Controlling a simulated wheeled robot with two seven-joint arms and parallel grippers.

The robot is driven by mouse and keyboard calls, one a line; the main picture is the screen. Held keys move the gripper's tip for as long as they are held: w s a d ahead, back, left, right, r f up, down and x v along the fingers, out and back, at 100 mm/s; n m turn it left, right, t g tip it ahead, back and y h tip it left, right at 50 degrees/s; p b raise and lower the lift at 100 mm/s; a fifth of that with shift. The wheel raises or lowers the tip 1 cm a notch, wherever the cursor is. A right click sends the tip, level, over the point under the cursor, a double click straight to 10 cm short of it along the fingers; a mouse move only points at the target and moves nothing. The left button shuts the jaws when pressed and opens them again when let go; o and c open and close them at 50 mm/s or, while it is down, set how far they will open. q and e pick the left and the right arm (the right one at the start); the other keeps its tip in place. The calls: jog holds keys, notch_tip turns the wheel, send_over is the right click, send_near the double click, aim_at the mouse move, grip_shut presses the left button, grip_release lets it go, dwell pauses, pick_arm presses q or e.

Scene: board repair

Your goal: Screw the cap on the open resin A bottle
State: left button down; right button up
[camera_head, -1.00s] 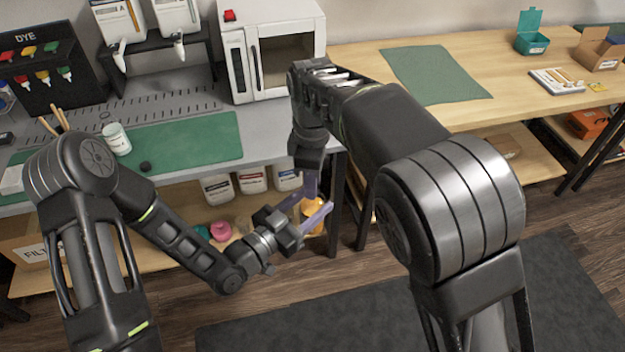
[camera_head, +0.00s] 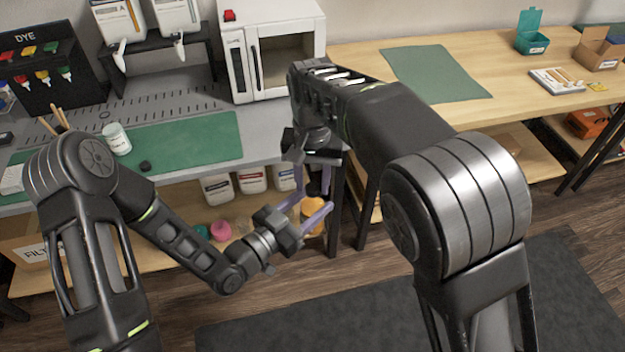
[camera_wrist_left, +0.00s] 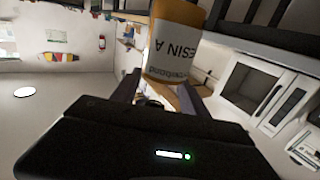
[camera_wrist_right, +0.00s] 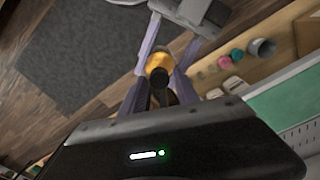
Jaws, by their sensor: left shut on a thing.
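The resin A bottle (camera_head: 312,222) is amber with a white label. It shows in the left wrist view (camera_wrist_left: 172,55) with "RESIN A" on the label. My left gripper (camera_head: 314,206) is shut on it, holding it in the air in front of the bench. In the right wrist view a black cap (camera_wrist_right: 159,78) is on top of the bottle; how tightly it sits cannot be told. My right gripper (camera_head: 313,190) is above the bottle, its fingers apart on either side of the cap. In the head view its fingers partly hide the bottle's top.
The grey bench with a green mat (camera_head: 200,142) is behind the grippers. A white jar (camera_head: 117,138) and a small black disc (camera_head: 145,166) are on it. White containers (camera_head: 252,180) and a pink item (camera_head: 221,230) stand on the shelf below.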

jog(key=shift+o, duration=1.2)
notch_tip(320, 180, up, 8)
jog(key=shift+f, duration=0.25)
